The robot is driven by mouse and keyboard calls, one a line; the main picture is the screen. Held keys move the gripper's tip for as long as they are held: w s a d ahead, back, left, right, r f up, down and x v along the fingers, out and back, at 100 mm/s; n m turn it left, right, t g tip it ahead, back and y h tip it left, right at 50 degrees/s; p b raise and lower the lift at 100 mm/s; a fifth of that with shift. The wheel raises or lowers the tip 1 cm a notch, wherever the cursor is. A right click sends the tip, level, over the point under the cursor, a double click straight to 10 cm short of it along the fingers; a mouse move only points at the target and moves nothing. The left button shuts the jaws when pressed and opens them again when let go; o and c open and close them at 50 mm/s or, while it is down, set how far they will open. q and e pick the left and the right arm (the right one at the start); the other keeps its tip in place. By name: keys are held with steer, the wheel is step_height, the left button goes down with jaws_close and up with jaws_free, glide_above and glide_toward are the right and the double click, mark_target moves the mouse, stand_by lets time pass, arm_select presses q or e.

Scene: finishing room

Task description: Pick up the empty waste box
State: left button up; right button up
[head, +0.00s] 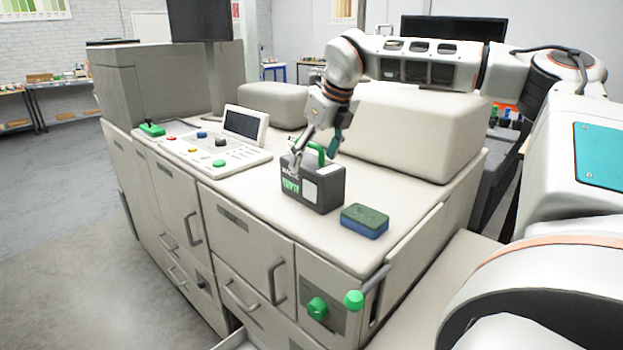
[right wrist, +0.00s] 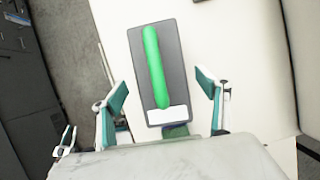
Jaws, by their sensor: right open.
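The waste box (head: 313,185) is a dark grey box with a green handle on top, green "EMPTY" lettering and a white label. It stands upright on the beige machine top. In the right wrist view the box (right wrist: 173,75) is seen from above, with its green handle (right wrist: 155,65) running lengthwise. My right gripper (head: 316,150) is at the top of the box. In the right wrist view the open fingers of my right gripper (right wrist: 162,100) are on either side of the box's near end, with the handle between them and apart from both. My left gripper is not in view.
A green and blue sponge-like block (head: 365,221) lies right of the box. A control panel (head: 212,151) with buttons and a small screen (head: 245,123) is to the left. A raised beige cover (head: 410,130) stands behind. The machine's front edge has green knobs (head: 317,308).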

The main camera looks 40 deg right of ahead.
mark_target(313, 162)
steer(key=shift+x, duration=1.6)
steer(key=shift+w+d, duration=0.1)
steer(key=c, duration=1.4)
steer(key=shift+r, duration=0.1)
